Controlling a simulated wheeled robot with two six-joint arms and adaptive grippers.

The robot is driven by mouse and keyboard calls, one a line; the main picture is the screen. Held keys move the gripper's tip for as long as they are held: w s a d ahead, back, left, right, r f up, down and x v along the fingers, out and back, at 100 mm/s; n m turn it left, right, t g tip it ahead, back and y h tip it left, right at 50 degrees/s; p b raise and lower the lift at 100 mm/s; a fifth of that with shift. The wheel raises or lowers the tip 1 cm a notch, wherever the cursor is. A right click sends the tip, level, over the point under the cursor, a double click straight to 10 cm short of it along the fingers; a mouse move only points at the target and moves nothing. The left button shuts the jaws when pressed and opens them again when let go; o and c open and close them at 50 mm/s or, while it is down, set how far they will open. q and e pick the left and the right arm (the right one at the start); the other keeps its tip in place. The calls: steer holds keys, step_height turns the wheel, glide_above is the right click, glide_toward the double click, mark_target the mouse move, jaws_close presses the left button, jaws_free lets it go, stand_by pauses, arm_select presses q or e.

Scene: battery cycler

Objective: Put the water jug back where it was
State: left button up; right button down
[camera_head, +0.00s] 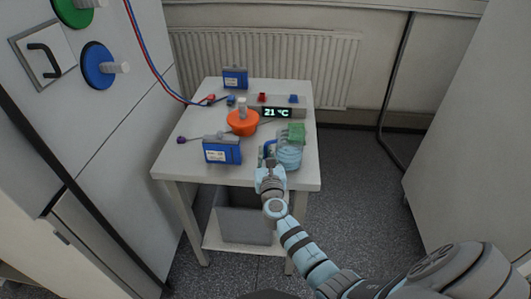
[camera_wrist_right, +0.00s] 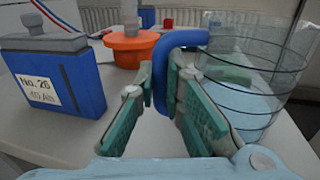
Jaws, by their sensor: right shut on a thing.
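The water jug (camera_head: 289,154) is clear with ring lines and a blue handle, at the right front of the white table (camera_head: 180,165). It fills the right of the wrist view (camera_wrist_right: 262,70), upright, with pale blue at its bottom. My right gripper (camera_head: 268,165) reaches in from the front. In the wrist view its green-padded fingers (camera_wrist_right: 163,88) are on either side of the blue handle (camera_wrist_right: 178,39), shut on it. I cannot tell whether the jug's base touches the table. My left gripper is out of view.
A blue battery (camera_head: 222,150) labelled No. 26 stands left of the jug, and another (camera_head: 235,78) at the back. An orange round object (camera_head: 242,122) and a 21 °C display (camera_head: 278,112) are behind. A green block (camera_head: 296,133) shows at the jug's top.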

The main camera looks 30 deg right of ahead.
steer(key=shift+f, duration=0.15)
steer(key=c, duration=1.6)
jaws_free()
